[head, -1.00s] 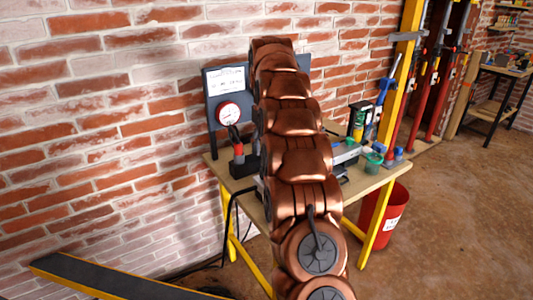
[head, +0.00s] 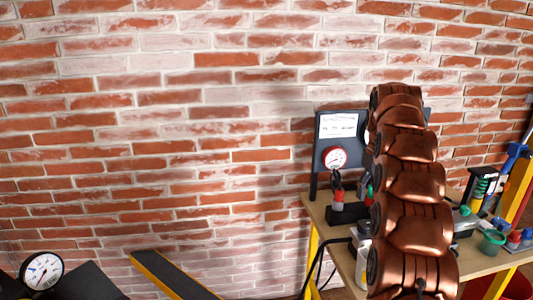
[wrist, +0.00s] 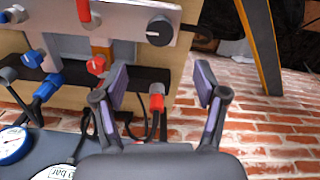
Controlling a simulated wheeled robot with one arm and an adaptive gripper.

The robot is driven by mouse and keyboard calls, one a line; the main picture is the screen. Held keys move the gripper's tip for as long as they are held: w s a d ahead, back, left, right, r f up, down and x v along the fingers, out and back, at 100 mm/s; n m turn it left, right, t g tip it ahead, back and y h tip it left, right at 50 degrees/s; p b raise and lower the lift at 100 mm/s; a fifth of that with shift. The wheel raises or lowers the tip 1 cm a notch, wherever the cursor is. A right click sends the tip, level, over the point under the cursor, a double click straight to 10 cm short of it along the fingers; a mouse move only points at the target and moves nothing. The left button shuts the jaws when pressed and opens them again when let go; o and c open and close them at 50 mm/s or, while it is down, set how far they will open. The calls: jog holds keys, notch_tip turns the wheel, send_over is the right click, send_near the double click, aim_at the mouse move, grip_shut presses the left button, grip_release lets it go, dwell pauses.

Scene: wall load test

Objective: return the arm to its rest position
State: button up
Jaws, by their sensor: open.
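My arm, a column of copper-coloured links, rises at the right of the head view in front of the workbench (head: 345,262). My gripper does not show in the head view. In the wrist view my gripper (wrist: 160,88) is open, its two purple-padded fingers apart. Nothing is held between the pads. Beyond and between the fingers a red-tipped dark cable or hose end (wrist: 157,103) shows, apart from the pads as far as I can tell.
A dark panel with a gauge (head: 335,157) stands on the bench against the brick wall (head: 200,120). Green cups (head: 491,242) and tools sit at the right. Another gauge (head: 41,271) is at the lower left, near a black-and-yellow beam (head: 172,277).

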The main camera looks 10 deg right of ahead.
jog(key=s+a+r+p, duration=0.2)
jog(key=s+a+r, duration=0.1)
jog(key=s+a, duration=0.55)
jog(key=s+a+r+p, duration=0.2)
jog(key=s+a, duration=0.4)
jog(key=a, duration=0.5)
jog(key=s+a+f+p, duration=0.1)
jog(key=s+a+f, duration=0.1)
jog(key=s, duration=0.6)
jog(key=s+a+f+m+g+p, duration=0.1)
jog(key=s+a, duration=0.3)
jog(key=s, duration=0.5)
jog(key=s+a+f+p, duration=0.2)
jog(key=s+f, duration=0.1)
jog(key=s, duration=0.6)
jog(key=shift+a+g, duration=0.4)
dwell(1.2)
